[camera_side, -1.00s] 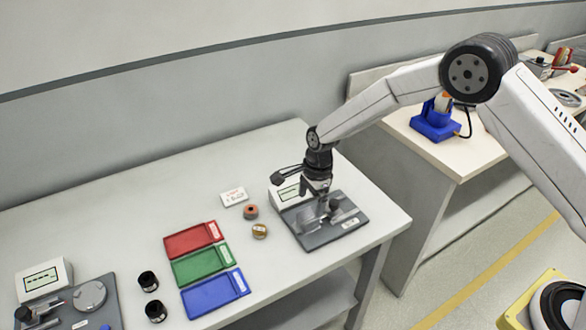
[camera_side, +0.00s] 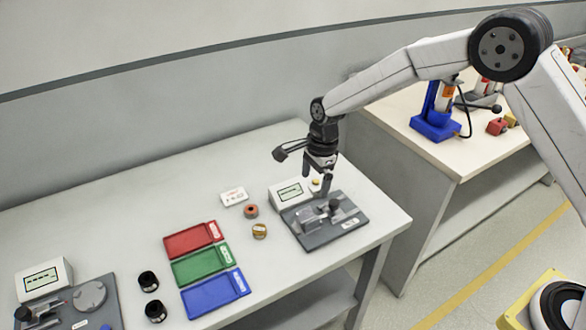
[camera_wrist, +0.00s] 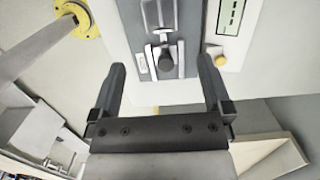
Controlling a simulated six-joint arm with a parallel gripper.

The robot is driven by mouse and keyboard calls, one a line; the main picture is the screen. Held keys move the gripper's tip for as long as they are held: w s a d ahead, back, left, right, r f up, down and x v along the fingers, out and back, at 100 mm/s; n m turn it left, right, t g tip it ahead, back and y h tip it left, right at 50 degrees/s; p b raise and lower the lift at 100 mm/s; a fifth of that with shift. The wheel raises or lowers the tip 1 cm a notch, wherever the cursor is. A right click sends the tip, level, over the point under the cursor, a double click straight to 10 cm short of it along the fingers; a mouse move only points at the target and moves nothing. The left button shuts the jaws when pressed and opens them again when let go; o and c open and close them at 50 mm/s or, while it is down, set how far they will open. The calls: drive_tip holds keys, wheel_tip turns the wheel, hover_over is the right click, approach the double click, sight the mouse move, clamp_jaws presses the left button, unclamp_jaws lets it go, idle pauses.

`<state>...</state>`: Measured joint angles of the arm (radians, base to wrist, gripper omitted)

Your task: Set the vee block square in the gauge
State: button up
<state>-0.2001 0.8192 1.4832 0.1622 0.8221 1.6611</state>
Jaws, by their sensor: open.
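The gauge (camera_side: 330,236) is a dark grey plate near the bench's right end, with a white readout box (camera_side: 290,193) behind it. A grey metal block (camera_side: 308,219), which looks like the vee block, sits on the plate beside a dark round knob (camera_side: 335,205). I cannot tell whether it lies square. My gripper (camera_side: 322,190) is open and empty, above the back of the gauge near the readout box. In the wrist view its two fingers (camera_wrist: 162,78) stand wide apart, with the gauge plate (camera_wrist: 187,40) beyond them and the metal block (camera_wrist: 158,14) near the top edge.
Red (camera_side: 190,240), green (camera_side: 200,264) and blue (camera_side: 213,293) trays lie left of the gauge. Two small round parts (camera_side: 251,211) and a white card (camera_side: 234,197) lie between. Two black cups (camera_side: 148,281) and another gauge station (camera_side: 88,298) stand at the left.

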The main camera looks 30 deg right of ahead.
drive_tip(key=s+d+r+n+t, duration=0.1)
drive_tip(key=s+d+r+n, duration=0.1)
drive_tip(key=s+d+n, duration=0.2)
drive_tip(key=s+d+r+n+h, duration=0.1)
drive_tip(key=s+d+n, duration=0.3)
drive_tip(key=s+n, duration=0.4)
drive_tip(key=s+d+r+n+t, duration=0.1)
drive_tip(key=s+d+r+n, duration=0.2)
drive_tip(key=s+n, duration=0.3)
drive_tip(key=s+d, duration=0.1)
drive_tip(key=s, duration=0.4)
drive_tip(key=shift+s+d+t, duration=0.2)
drive_tip(key=shift+d+t, duration=0.1)
